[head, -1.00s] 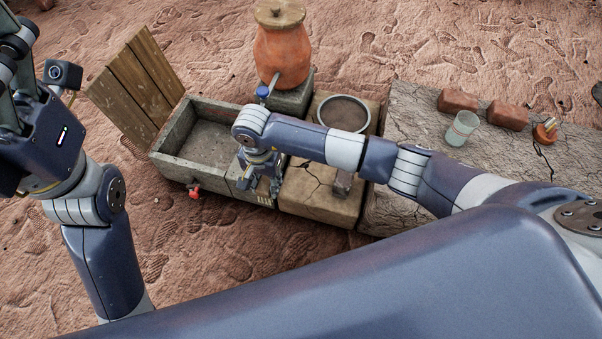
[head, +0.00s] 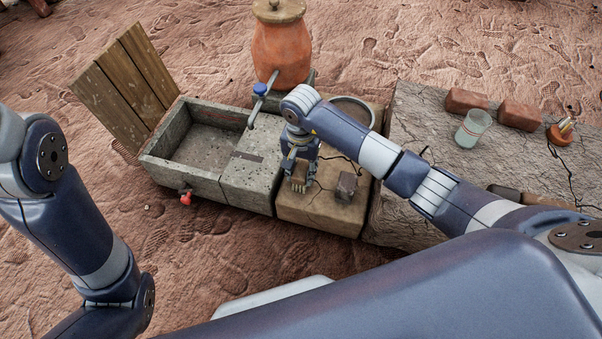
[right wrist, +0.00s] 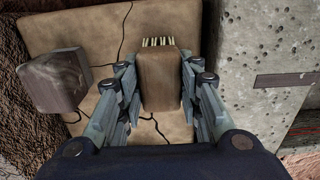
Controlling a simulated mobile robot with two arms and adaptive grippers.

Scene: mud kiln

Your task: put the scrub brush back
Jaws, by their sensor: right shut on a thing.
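The scrub brush (right wrist: 160,82) is a brown wooden block with a row of pale bristles. In the right wrist view it sits between the two fingers of my right gripper (right wrist: 160,98), which is shut on it. In the head view the right gripper (head: 301,180) is over the front left of a cracked tan block, and the bristles of the brush (head: 299,188) show below the fingers. I cannot tell whether the brush touches the surface. My left arm shows at the left of the head view, but its gripper is out of frame.
A dark wooden block (head: 346,187) stands on the tan block (head: 325,213), also seen in the wrist view (right wrist: 55,80). Left is a stone basin (head: 182,183) with a flat ledge (head: 250,180). A round pan (head: 353,104) lies behind. A clay jar (head: 281,50) stands at the back.

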